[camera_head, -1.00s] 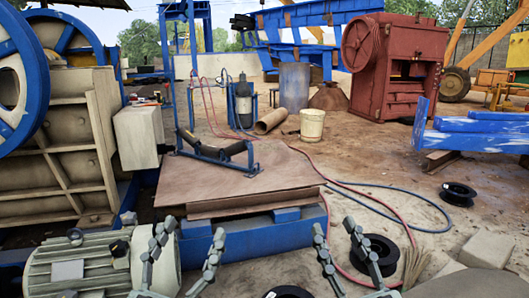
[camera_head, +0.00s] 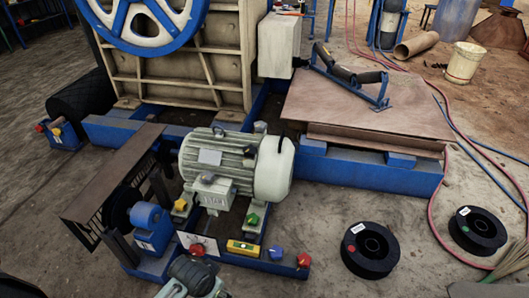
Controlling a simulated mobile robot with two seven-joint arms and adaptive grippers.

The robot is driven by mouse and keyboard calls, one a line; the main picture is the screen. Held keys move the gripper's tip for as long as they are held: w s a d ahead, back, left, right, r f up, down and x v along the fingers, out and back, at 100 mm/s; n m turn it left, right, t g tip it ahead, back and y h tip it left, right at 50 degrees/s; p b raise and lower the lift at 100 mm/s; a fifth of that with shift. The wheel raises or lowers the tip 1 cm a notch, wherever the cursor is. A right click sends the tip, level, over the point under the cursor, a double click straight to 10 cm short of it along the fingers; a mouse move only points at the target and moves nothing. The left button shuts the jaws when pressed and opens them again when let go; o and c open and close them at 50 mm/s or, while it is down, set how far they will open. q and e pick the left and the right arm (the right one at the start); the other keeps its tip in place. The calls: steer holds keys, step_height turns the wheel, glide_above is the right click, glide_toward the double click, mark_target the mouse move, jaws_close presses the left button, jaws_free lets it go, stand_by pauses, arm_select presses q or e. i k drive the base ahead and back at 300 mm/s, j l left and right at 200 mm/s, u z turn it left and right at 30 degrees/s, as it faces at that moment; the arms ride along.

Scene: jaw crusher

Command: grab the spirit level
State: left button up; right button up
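The spirit level, a small yellow bar (camera_head: 243,248), lies on the blue base frame in front of the grey electric motor (camera_head: 228,165). It sits between a red knob-like part (camera_head: 197,249) and a blue one (camera_head: 276,254). A grey and dark part at the bottom edge, just below and left of the level, looks like my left gripper (camera_head: 195,280). It is cut off by the frame, and I cannot make out its finger opening. It appears apart from the level. My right gripper is out of view.
A brown guard plate (camera_head: 110,185) stands left of the motor. Two black spools (camera_head: 369,250) (camera_head: 477,230) lie on the floor at right. A blue-framed platform with a brown sheet (camera_head: 365,105) stands behind. Floor between level and spools is mostly clear.

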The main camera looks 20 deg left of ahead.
mark_target(249, 249)
steer(key=u, duration=1)
